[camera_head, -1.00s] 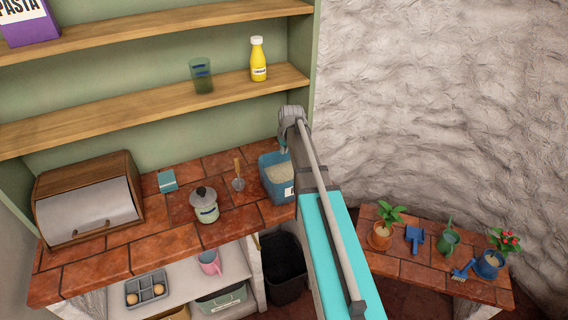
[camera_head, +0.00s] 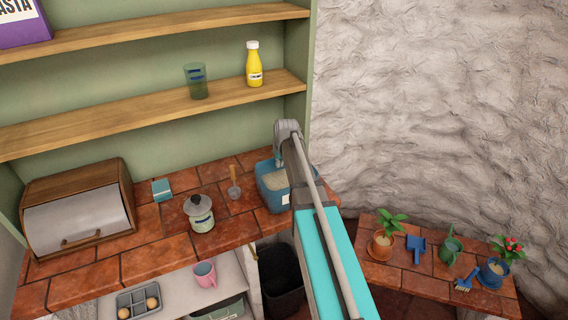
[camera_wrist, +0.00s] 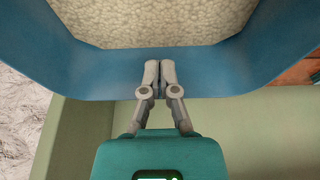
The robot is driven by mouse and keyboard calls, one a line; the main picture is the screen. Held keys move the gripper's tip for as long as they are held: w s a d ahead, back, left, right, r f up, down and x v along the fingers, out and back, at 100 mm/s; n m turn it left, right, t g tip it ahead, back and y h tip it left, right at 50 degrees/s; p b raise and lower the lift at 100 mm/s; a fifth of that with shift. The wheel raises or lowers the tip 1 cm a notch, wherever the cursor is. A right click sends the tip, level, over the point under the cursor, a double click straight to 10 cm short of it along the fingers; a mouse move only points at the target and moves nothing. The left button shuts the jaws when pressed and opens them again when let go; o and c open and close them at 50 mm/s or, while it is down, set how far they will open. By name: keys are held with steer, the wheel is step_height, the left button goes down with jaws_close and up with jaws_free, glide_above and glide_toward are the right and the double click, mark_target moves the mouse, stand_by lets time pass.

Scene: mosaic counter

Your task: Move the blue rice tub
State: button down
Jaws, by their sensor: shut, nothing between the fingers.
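The blue rice tub (camera_head: 268,198), full of pale rice, stands on the red tiled counter at its right end. My arm hides the tub's right part in the head view. In the wrist view the tub's wall (camera_wrist: 95,75) fills the upper part, with rice (camera_wrist: 160,22) behind it. My gripper (camera_wrist: 160,66) is shut and empty, its two fingertips side by side in front of the wall near its rim. I cannot tell whether they touch it. In the head view the gripper is mostly hidden behind my arm at the tub's far side.
A scoop (camera_head: 234,186), a lidded jar (camera_head: 200,213), a small teal box (camera_head: 161,190) and a bread box (camera_head: 80,212) stand left of the tub. A shelf (camera_head: 150,115) with a glass and yellow bottle hangs above. A plant bench (camera_head: 385,272) is at right.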

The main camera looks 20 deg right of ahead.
mark_target(277, 177)
steer(key=shift+b+x, duration=2.5)
steer(key=shift+x, duration=0.45)
steer(key=shift+w, duration=0.1)
steer(key=w, duration=2.2)
steer(key=shift+a, duration=0.4)
